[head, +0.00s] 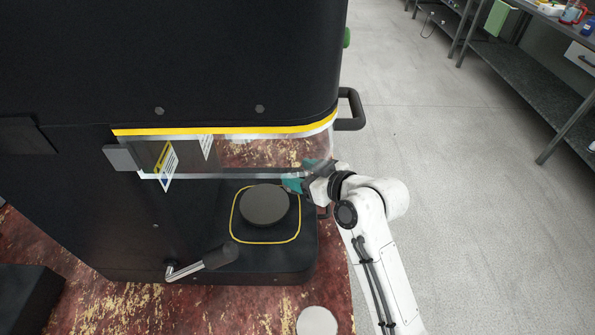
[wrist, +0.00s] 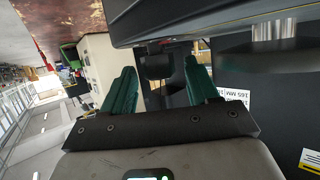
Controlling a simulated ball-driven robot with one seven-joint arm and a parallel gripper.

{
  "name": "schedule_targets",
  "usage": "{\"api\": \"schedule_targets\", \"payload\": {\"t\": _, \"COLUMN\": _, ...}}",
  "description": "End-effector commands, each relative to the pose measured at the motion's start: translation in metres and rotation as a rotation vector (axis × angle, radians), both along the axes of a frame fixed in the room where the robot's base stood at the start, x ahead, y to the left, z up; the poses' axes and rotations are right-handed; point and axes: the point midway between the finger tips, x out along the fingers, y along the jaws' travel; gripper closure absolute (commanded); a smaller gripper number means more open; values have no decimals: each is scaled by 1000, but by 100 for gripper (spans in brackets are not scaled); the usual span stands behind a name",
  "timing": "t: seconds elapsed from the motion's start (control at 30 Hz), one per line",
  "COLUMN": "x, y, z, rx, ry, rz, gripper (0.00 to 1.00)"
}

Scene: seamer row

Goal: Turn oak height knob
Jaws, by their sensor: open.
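My gripper (head: 293,183) has teal fingers and is at the right side of the black seamer, beside the clear guard and above the round dark plate (head: 265,205). In the wrist view my gripper (wrist: 160,88) is open, its two fingers apart with nothing held between them. A dark knob-like part (wrist: 158,66) shows beyond and between the fingertips, apart from them as far as I can see. It may be the height knob; I cannot tell for sure. No oak-coloured knob shows in either view.
The seamer body (head: 200,60) overhangs the plate. A clear guard (head: 235,155) with labels hangs under its yellow stripe. A crank handle (head: 218,256) sticks out at the front. A black loop handle (head: 351,110) is on the right side. Open floor (head: 450,180) lies to the right.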

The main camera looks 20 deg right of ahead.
Motion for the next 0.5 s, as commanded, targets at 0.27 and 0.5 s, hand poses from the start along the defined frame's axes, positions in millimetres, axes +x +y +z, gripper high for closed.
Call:
{"api": "schedule_targets", "payload": {"t": 0.27, "x": 13, "y": 5, "z": -6, "rx": -1, "ry": -1, "rz": -1, "gripper": 41}}
{"api": "schedule_targets", "payload": {"t": 0.5, "x": 13, "y": 5, "z": -6, "rx": 0, "ry": 0, "rz": -1, "gripper": 44}}
